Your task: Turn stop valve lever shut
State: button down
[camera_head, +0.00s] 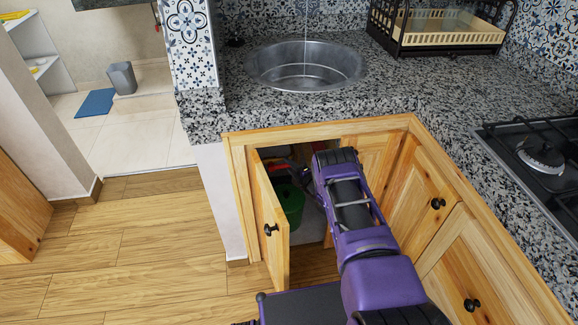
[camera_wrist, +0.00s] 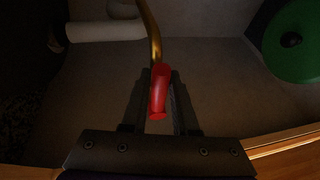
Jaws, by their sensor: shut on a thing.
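The red stop valve lever (camera_wrist: 159,92) shows in the wrist view at the lower end of a brass-coloured pipe (camera_wrist: 152,35). My gripper (camera_wrist: 159,82) is shut on the lever, with one dark finger on each side of it. The valve body is not clear to see. In the head view my purple arm reaches into the open corner cabinet (camera_head: 235,160) under the sink. A small red patch shows there in the shade, and I cannot tell whether it is the lever.
The cabinet door (camera_head: 269,232) stands open left of my arm. A green bucket (camera_head: 290,205) stands inside. A white pipe (camera_wrist: 95,31) runs at the wrist view's upper left. A thin vertical line, perhaps water, meets the steel sink (camera_head: 300,75). The wooden floor (camera_head: 140,245) at left is clear.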

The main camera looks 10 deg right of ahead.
jog(key=shift+s+f, duration=0.1)
dwell(0.3)
jog(key=shift+a+r+n+p, duration=0.1)
jog(key=shift+r+n+p, duration=0.2)
jog(key=shift+r, duration=0.05)
jog(key=shift+g+h, duration=0.3)
jog(key=shift+h, duration=0.1)
jog(key=c, duration=0.7)
grip_release()
jog(key=shift+r, duration=0.15)
jog(key=p+v, duration=0.3)
jog(key=v, duration=1.4)
jog(key=shift+s+d, duration=0.15)
jog(key=shift+d, duration=0.1)
